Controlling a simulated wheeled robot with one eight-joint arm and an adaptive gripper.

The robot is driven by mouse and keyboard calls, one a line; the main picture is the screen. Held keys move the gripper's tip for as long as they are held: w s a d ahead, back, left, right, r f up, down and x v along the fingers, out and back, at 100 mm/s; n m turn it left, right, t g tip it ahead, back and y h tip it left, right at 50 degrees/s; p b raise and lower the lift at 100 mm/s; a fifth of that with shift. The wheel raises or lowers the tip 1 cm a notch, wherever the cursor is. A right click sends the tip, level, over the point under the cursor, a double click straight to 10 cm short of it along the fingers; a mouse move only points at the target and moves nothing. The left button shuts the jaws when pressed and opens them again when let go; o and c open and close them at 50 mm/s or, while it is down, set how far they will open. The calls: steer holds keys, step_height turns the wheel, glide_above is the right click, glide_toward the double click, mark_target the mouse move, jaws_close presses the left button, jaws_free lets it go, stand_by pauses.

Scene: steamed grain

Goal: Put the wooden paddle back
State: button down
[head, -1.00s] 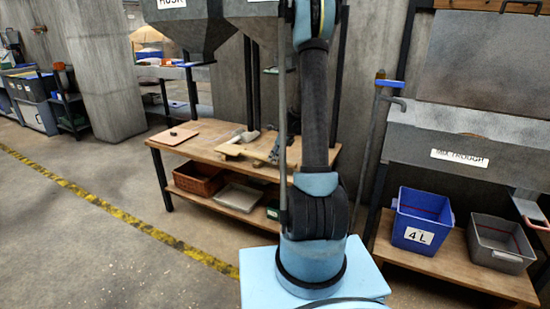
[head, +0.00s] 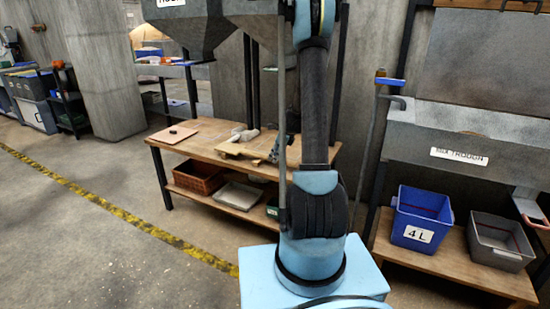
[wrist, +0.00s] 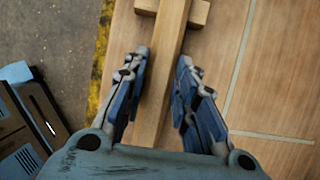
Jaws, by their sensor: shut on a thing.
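The wooden paddle shows in the wrist view as a long, pale bar (wrist: 160,85) running between my gripper's (wrist: 162,62) two fingers. My gripper is shut on this bar. A short wooden crosspiece (wrist: 199,12) lies across the bar at the top; I cannot tell whether it belongs to the paddle. In the head view a pale wooden piece (head: 236,150) lies low over the bench (head: 205,149), next to my gripper (head: 277,149), which is partly hidden by my arm. The paddle's far end is out of the wrist view.
A grey object (head: 243,133) and a flat board (head: 174,135) lie on the bench. A brown basket (head: 199,178) and a pale tray (head: 240,195) sit on its lower shelf. A blue bin (head: 420,217) and grey bin (head: 499,240) stand right. The floor at left is clear.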

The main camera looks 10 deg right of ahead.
steer(key=shift+f, duration=0.15)
steer(key=c, duration=1.2)
jaws_free()
steer(key=v, duration=1.1)
steer(key=s+a+r+n+h, duration=0.1)
steer(key=s+r+n, duration=0.2)
steer(key=s, duration=0.3)
steer(key=s+a+r+n, duration=0.2)
steer(key=s+r+n, duration=0.1)
steer(key=s+n, duration=0.15)
steer(key=s+f+n+h, duration=0.1)
steer(key=s+f+n, duration=0.1)
steer(key=s+n, duration=0.7)
steer(key=s+f+n+h, duration=0.1)
steer(key=s+n, duration=0.8)
steer(key=s, duration=1.2)
steer(key=shift+s+a+f+g+h, duration=0.35)
steer(key=shift+a+f+h, duration=0.1)
steer(key=shift+f, duration=0.35)
